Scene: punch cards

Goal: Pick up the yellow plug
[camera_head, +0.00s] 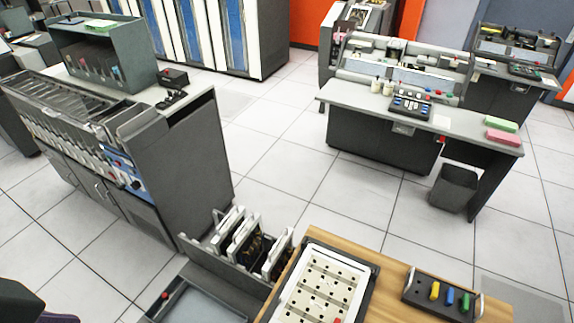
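The yellow plug (434,291) stands upright in a dark holder block (416,296) at the lower right, on a wooden-topped table (392,281). A blue plug (450,296) and a green plug (465,302) stand in the same holder, in a row to its right. The yellow plug is the leftmost of the three. A pale plugboard (309,281) with rows of dark holes lies in a dark frame left of the holder. A red plug (337,320) shows on it at the bottom edge. Neither of my grippers is in view.
White-handled panels (246,243) stand in a grey rack left of the plugboard. A large grey card machine (180,160) stands at the left. A desk (450,125) and a dark waste bin (455,188) stand beyond. Bare tabletop separates plugboard and holder. Tiled floor between the machines is clear.

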